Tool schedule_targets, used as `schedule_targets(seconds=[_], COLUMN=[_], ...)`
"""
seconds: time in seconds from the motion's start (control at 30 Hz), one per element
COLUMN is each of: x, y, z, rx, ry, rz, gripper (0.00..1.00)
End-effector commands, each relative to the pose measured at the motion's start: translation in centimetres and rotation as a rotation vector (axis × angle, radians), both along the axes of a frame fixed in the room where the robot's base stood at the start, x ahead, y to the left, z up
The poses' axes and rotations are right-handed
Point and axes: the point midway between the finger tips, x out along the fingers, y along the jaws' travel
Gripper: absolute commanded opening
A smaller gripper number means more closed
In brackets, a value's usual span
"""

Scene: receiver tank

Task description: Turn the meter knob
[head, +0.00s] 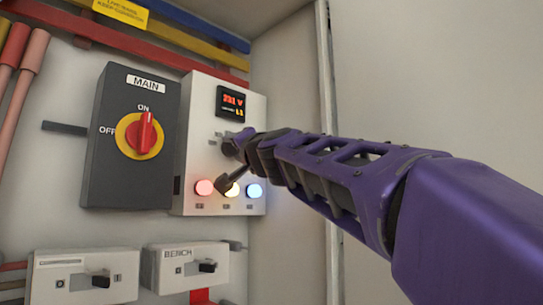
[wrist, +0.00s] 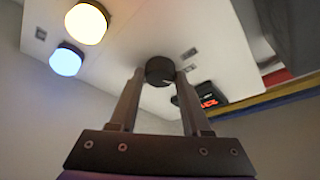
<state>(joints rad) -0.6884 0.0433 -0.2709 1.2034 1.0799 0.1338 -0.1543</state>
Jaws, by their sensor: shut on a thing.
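The meter is a pale box (head: 190,195) with a small dark display (head: 233,103) showing red digits and a yellow "L1". Its round black knob (wrist: 160,69) shows in the wrist view between my two fingertips. My gripper (wrist: 159,76) is shut on the knob, with one finger on each side of it. In the head view my gripper (head: 236,150) reaches the meter's front below the display, and my purple arm and fingers mostly hide the knob there. The knob's pointer direction cannot be made out.
Pink, yellow and blue lamps (head: 255,191) glow below the knob. A dark MAIN switch box (head: 110,185) with a red handle (head: 144,132) on a yellow disc stands left. Two breaker boxes (head: 62,287) sit below. Coloured bars run above. A bare wall (head: 430,70) is at right.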

Motion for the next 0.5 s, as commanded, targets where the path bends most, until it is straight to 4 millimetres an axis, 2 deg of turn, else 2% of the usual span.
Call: schedule_targets(seconds=[0.17, 0.2, 0.33, 0.5], x=[0.01, 0.01, 0.02, 0.02], y=[-0.01, -0.01, 0.00, 0.00], z=[0.00, 0.00, -0.01, -0.02], rx=[0.000, 0.000, 0.000, -0.001], ry=[0.000, 0.000, 0.000, 0.000], rz=[0.000, 0.000, 0.000, 0.000], gripper=[0.00, 0.53, 0.77, 0.77])
